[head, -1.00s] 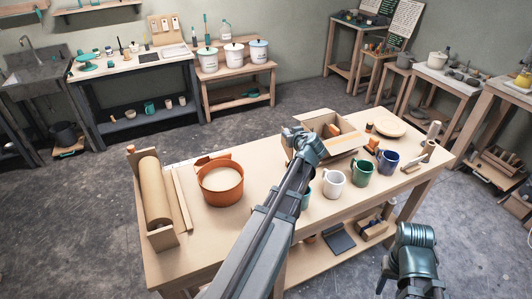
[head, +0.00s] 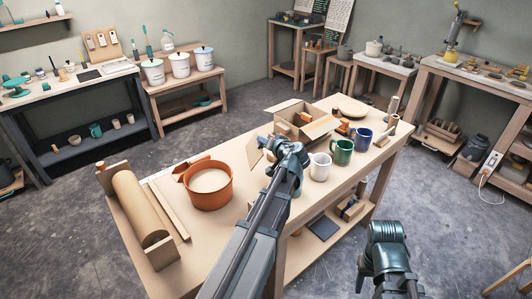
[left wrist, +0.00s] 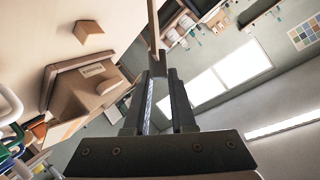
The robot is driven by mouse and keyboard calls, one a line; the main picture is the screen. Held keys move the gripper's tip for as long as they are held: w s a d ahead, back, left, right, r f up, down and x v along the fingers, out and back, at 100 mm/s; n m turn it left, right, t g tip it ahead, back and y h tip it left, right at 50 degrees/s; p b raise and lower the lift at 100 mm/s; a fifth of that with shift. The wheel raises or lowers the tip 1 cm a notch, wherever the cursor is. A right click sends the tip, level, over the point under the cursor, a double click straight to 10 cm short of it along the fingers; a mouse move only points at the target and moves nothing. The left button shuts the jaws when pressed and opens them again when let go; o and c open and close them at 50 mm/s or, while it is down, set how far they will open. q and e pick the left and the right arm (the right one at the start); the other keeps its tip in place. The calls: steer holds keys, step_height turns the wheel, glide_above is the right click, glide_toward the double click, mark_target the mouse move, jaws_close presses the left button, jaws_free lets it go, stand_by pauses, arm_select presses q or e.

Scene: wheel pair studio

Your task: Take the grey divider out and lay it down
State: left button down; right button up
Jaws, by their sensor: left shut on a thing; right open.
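My left gripper (head: 271,150) is shut on a thin flat panel, the divider (head: 255,151), just left of the open cardboard box (head: 322,128). The divider looks tan-grey in the head view and is tilted, clear of the box. In the left wrist view the fingers (left wrist: 165,78) pinch it, and it shows as a narrow strip (left wrist: 154,28). The box stands on the table with its flaps out and brownish things inside. My right gripper (head: 363,275) is low in front of the table, open, mostly hidden by its wrist.
On the worktable (head: 220,238), an orange-brown tub (head: 209,188) and a roll in a wooden holder (head: 140,207) stand left. White (head: 319,167), green (head: 341,152) and blue (head: 361,138) mugs line the front right. Bare tabletop lies in front of the tub.

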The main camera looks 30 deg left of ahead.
arm_select(q)
steer(key=shift+d+f+m, duration=0.2)
steer(key=shift+f+m, duration=0.2)
steer(key=shift+d+r, duration=0.1)
arm_select(e)
steer(key=shift+f, duration=0.55)
steer(key=shift+f, duration=0.1)
arm_select(q)
step_height(320, 180, down, 6)
steer(key=b, duration=0.6)
arm_select(e)
step_height(320, 180, down, 6)
arm_select(q)
steer(key=shift+f+b, duration=0.25)
steer(key=shift+b, duration=0.15)
arm_select(e)
steer(key=shift+f, duration=0.15)
arm_select(q)
steer(key=shift+f+b, duration=0.35)
steer(key=shift+c, duration=0.9)
jaws_free()
arm_select(e)
steer(key=shift+f, duration=0.35)
